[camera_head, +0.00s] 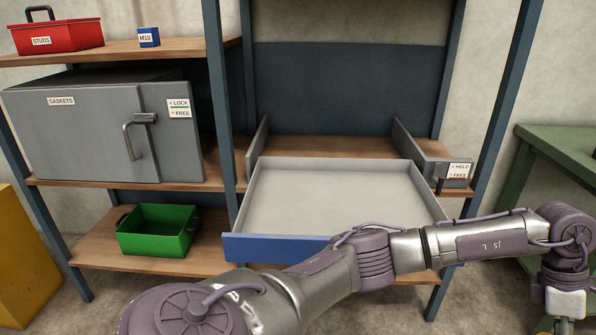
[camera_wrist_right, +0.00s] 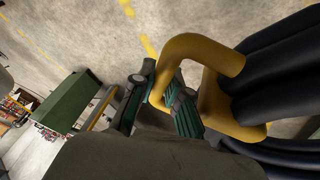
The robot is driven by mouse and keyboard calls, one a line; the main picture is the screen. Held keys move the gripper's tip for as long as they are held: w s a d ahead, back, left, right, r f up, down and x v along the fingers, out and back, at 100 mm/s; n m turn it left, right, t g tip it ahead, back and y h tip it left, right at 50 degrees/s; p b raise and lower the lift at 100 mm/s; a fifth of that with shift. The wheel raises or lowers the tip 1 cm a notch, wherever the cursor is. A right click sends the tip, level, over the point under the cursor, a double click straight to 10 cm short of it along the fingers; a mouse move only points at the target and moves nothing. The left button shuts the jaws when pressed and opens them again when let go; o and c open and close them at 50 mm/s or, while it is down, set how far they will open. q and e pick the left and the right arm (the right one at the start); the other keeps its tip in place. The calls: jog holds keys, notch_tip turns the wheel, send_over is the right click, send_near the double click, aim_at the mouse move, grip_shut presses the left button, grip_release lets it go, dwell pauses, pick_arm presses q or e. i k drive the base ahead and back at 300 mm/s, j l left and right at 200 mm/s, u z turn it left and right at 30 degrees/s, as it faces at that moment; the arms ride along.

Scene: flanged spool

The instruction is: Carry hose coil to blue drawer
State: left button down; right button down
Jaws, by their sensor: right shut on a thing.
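The blue drawer (camera_head: 275,248) is pulled out of the shelf rack in the head view. Its grey tray looks empty, and my arm crosses in front of its front panel. My right gripper (camera_wrist_right: 164,100) shows in the right wrist view with green-sided fingers, shut on a yellow bracket-like handle. The handle belongs to the hose coil (camera_wrist_right: 285,80), whose thick black loops run out at the right edge of that view. In the head view, the hand end of the arm is cut off at the lower right. My left gripper is not in view.
A label reading HELD and FREE (camera_head: 459,171) sits right of the drawer. A grey GASKETS cabinet (camera_head: 70,130), a green bin (camera_head: 157,232) and a red STUDS box (camera_head: 58,37) are on the left shelves. A green table (camera_head: 565,140) stands at right. Blue posts flank the drawer.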

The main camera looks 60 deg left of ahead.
aim_at(340, 206)
jog(key=u, duration=1.15)
